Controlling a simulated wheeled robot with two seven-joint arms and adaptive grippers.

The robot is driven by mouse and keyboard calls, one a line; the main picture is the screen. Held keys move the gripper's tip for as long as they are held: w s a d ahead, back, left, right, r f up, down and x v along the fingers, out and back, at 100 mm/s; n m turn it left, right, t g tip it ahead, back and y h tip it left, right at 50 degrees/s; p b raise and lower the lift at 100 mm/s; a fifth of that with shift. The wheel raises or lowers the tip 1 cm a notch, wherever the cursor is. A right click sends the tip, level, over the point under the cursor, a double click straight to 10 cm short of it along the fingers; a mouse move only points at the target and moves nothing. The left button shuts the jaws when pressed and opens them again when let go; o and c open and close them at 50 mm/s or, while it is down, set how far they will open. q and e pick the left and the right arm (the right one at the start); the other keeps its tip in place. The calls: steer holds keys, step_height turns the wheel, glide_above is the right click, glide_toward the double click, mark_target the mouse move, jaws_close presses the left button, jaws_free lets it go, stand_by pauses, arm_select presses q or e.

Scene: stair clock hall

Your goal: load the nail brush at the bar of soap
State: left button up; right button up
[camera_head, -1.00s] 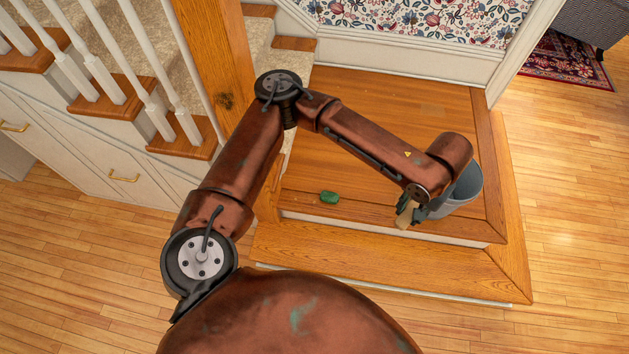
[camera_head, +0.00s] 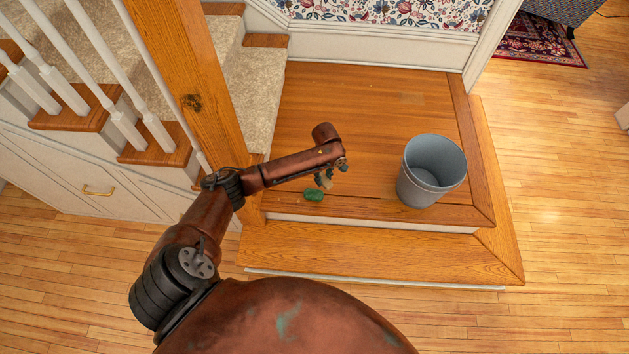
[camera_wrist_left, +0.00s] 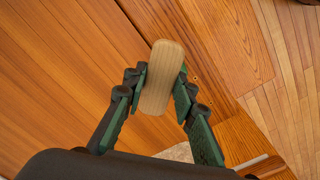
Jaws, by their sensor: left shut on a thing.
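The nail brush, a pale wooden block with rounded ends (camera_wrist_left: 160,78), is clamped between the green and dark fingers of my left gripper (camera_wrist_left: 161,82). In the head view the left gripper (camera_head: 325,178) holds it over the wooden landing, just above and slightly right of the bar of soap. The bar of soap (camera_head: 313,194) is a small green lump lying near the landing's front edge. The soap does not show in the left wrist view. The brush's bristles are hidden there. I cannot tell whether brush and soap touch. My right gripper is out of view.
A grey bucket (camera_head: 431,172) stands on the landing (camera_head: 370,100) to the right of the gripper. A lower wooden step (camera_head: 380,250) runs along the front. A wooden newel post (camera_head: 190,85) and carpeted stairs rise at the left. The landing behind the gripper is clear.

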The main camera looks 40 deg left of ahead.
arm_select(q)
step_height(320, 180, down, 3)
steer(key=s+a, duration=0.2)
steer(key=a, duration=0.1)
steer(key=n+b, duration=0.1)
steer(key=b, duration=0.4)
glide_above(313, 193)
step_height(313, 193, down, 6)
steer(key=shift+w+r, duration=0.1)
steer(key=shift+r, duration=0.15)
steer(key=shift+f+b, duration=0.25)
steer(key=shift+b, duration=0.05)
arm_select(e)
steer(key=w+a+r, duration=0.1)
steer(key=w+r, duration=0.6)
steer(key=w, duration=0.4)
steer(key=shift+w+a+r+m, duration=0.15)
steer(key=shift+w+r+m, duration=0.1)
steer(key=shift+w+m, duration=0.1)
arm_select(q)
steer(key=shift+f, duration=0.55)
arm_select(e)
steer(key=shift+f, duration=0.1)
